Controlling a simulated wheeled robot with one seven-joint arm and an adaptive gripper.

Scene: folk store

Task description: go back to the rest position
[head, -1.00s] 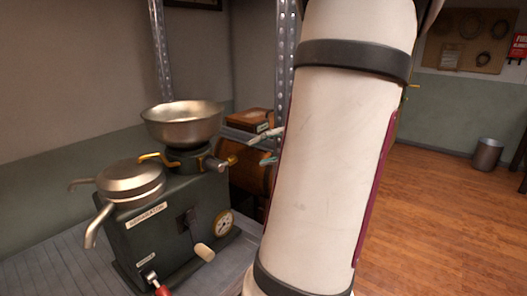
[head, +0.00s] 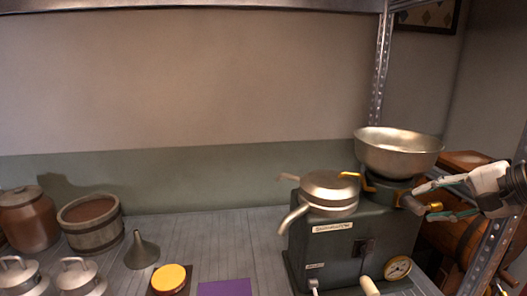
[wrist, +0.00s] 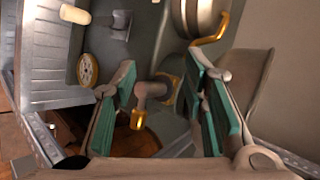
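My gripper (head: 426,201) is at the right of the head view, beside the green separator machine (head: 335,250). Its two fingers are spread apart. In the wrist view my gripper (wrist: 163,82) is open, with teal finger pads. The machine's short grey spout (wrist: 152,91) with a yellow tip shows between the pads, with gaps on both sides. I cannot tell how deep it lies between them. Nothing is held.
A metal bowl (head: 398,152) tops the machine, with a lidded metal part (head: 329,191) beside it. A shelf post (head: 379,75) stands behind. A wooden barrel (head: 440,232) is at right. A bucket (head: 91,224), funnel (head: 142,252) and yellow-lidded jar (head: 169,278) stand left.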

